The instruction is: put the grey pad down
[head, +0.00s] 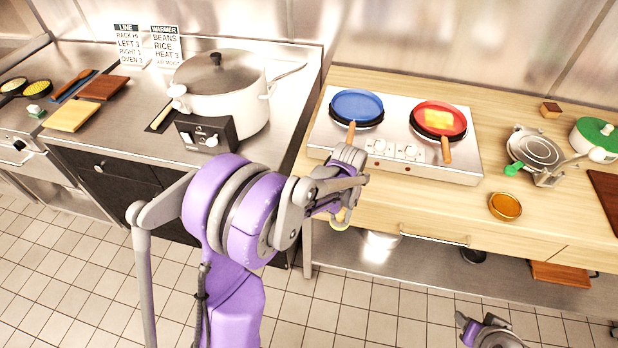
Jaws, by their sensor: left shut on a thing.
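My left gripper (345,178) is in front of the blue pan's handle, near the front edge of the wooden counter. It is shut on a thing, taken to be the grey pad. The pad is mostly hidden by the gripper and hard to tell from its grey parts. A small pale curved piece (341,220) shows below the gripper. My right gripper (470,328) shows only in part at the bottom edge, low in front of the counter. I cannot tell whether it is open or shut.
A steel hob (396,160) holds a blue pan (356,104) and a red pan (461,127) with yellow food. To the right are a round waffle-iron-like appliance (536,148) and an amber dish (505,206). A large pot (215,95) stands left. Bare wooden counter (440,210) lies before the hob.

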